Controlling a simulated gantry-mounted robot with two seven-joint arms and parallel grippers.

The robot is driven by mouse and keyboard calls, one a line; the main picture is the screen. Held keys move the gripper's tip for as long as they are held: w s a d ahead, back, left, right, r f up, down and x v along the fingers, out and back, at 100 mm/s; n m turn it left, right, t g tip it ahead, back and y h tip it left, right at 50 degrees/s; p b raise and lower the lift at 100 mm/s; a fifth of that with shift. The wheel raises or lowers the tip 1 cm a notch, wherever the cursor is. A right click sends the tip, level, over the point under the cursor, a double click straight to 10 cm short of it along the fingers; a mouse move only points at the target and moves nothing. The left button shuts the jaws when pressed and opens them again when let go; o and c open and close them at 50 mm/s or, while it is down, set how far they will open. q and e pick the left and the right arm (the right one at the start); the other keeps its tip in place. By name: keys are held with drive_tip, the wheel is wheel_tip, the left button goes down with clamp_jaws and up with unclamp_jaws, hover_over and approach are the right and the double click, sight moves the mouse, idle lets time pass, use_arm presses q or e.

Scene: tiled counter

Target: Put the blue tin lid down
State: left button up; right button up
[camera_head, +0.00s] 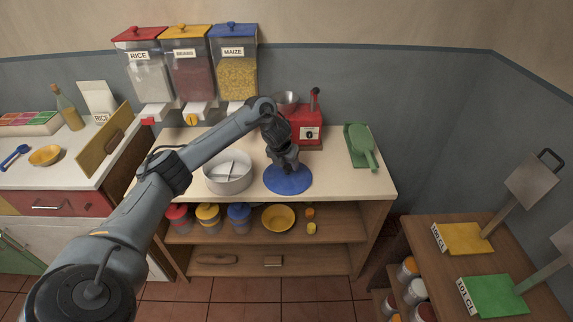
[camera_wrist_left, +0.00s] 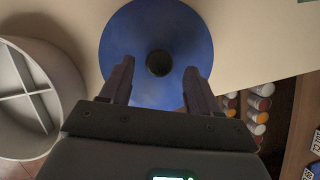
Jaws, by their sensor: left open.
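A wide round blue disc (camera_head: 288,181) lies flat on the pale counter, near its front edge; I cannot tell for sure that it is the blue tin lid. In the left wrist view the disc (camera_wrist_left: 150,25) has a small dark round spot (camera_wrist_left: 159,63) at its middle. My left gripper (camera_head: 287,168) points down over the disc, fingers apart. In the left wrist view the open fingers (camera_wrist_left: 157,75) stand either side of the dark spot, with nothing seen gripped. A blue tin (camera_head: 239,217) stands on the shelf below. My right gripper is not in view.
A round white divided pan (camera_head: 227,184) stands close left of the disc. A red machine (camera_head: 308,133) is behind, and a green scoop (camera_head: 360,146) lies at the right. Dispensers (camera_head: 188,77) hang at the back. The counter right of the disc is clear.

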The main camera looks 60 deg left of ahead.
use_arm(q)
drive_tip(key=p+v, duration=0.6)
drive_tip(key=v, duration=0.4)
drive_tip(key=w+d+f+t+h, duration=0.1)
drive_tip(key=d+f, duration=0.3)
drive_tip(key=d, duration=0.3)
drive_tip(key=w+d+f+n+t, duration=0.1)
drive_tip(key=w+d+f, duration=0.15)
drive_tip(key=d, duration=0.45)
drive_tip(key=w+d+f+t+h, duration=0.1)
drive_tip(key=d+f, duration=0.3)
drive_tip(key=d, duration=0.2)
drive_tip(key=s+d+f+n+h, duration=0.1)
drive_tip(key=s+d+f+n, duration=0.1)
drive_tip(key=d, duration=0.5)
drive_tip(key=s+d+f+n, duration=0.1)
drive_tip(key=d+n, duration=0.1)
drive_tip(key=d, duration=0.4)
drive_tip(key=s+d+n, duration=0.7)
drive_tip(key=s+n, duration=0.3)
drive_tip(key=s+a+n+g, duration=0.2)
drive_tip(key=s+n+g, duration=0.1)
drive_tip(key=s+n, duration=0.8)
drive_tip(key=s, duration=0.2)
drive_tip(key=shift+s+n, duration=0.3)
drive_tip(key=shift+s, duration=0.05)
